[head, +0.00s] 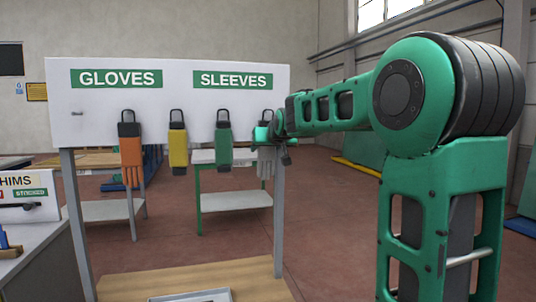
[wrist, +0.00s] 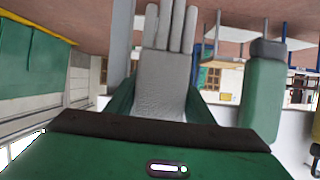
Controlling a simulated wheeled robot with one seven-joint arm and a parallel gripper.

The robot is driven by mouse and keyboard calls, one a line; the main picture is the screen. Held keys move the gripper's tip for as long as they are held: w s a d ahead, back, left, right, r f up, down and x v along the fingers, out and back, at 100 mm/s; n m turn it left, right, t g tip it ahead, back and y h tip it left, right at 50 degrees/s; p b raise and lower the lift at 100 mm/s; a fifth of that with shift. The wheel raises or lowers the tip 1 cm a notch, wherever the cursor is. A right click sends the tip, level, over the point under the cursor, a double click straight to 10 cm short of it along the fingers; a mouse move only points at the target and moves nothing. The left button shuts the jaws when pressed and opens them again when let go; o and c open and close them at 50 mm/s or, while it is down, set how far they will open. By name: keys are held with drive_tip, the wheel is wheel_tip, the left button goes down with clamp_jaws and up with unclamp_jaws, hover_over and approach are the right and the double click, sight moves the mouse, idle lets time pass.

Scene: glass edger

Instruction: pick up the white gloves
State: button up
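The white gloves (head: 266,163) hang fingers down at the right end of the board, below the SLEEVES sign. Their upper part is hidden behind my gripper (head: 264,134) in the head view. In the wrist view, which is upside down, the white gloves (wrist: 163,85) fill the space between the two green fingers of my gripper (wrist: 160,98). One finger shows at each side of the gloves, close to their edges. I cannot tell whether the fingers press on them.
A green sleeve (head: 223,145) hangs just left of the gloves; it is also close by in the wrist view (wrist: 262,95). A yellow item (head: 178,150) and orange gloves (head: 131,155) hang further left on the white board (head: 200,100). A wooden table (head: 130,280) with a tray (head: 195,297) is below.

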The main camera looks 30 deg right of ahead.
drive_tip(key=c, duration=0.4)
drive_tip(key=shift+r, duration=0.1)
drive_tip(key=s+a, duration=0.1)
drive_tip(key=s, duration=0.4)
drive_tip(key=s+a, duration=0.2)
drive_tip(key=s, duration=0.4)
drive_tip(key=s+a, duration=0.1)
drive_tip(key=s, duration=0.5)
drive_tip(key=shift+s+a, duration=0.2)
drive_tip(key=shift+a, duration=0.2)
